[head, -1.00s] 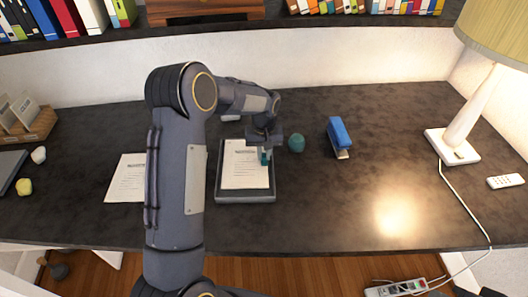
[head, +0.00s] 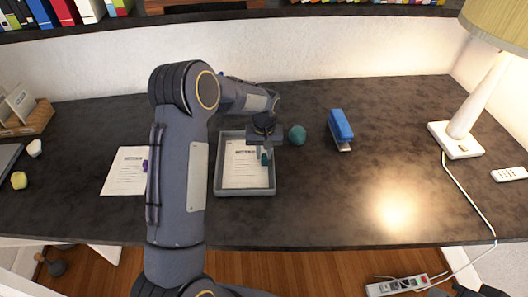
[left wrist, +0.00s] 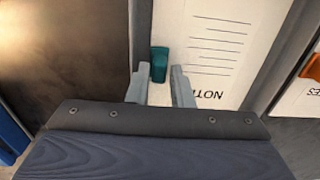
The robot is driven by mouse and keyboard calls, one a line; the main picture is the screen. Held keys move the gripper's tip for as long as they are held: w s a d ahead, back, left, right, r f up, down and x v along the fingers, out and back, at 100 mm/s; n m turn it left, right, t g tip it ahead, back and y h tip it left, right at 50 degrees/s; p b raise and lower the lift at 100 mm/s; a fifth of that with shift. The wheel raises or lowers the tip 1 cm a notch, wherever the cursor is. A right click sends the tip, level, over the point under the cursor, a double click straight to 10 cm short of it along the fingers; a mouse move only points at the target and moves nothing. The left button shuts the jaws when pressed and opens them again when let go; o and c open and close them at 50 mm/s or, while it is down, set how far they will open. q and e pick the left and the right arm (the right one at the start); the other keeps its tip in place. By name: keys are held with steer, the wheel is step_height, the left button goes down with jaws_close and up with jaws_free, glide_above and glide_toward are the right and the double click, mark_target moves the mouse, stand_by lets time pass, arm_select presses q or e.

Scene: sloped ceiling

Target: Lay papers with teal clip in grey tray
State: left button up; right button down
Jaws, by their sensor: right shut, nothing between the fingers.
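The white papers (head: 243,168) with the teal clip (head: 265,158) lie inside the grey tray (head: 245,193) in the head view. The teal clip also shows in the left wrist view (left wrist: 159,64), on the edge of the papers (left wrist: 205,50). My left gripper (head: 264,150) is over the right side of the tray, at the clip. In the left wrist view its fingers (left wrist: 160,88) are apart, with the clip just beyond the tips and a gap visible around it. My arm hides part of the desk left of the tray.
Another sheet with a purple clip (head: 125,170) lies left of my arm. A teal ball-like object (head: 297,135) and a blue stapler (head: 341,128) stand right of the tray. A lamp (head: 462,130) is further right. The desk's right front is clear.

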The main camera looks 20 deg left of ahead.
arm_select(q)
steer(key=o, duration=0.4)
steer(key=shift+c, duration=0.2)
steer(key=shift+r, duration=0.1)
step_height(320, 180, up, 6)
steer(key=shift+r+b, duration=0.1)
steer(key=shift+b, duration=0.3)
steer(key=shift+r, duration=0.7)
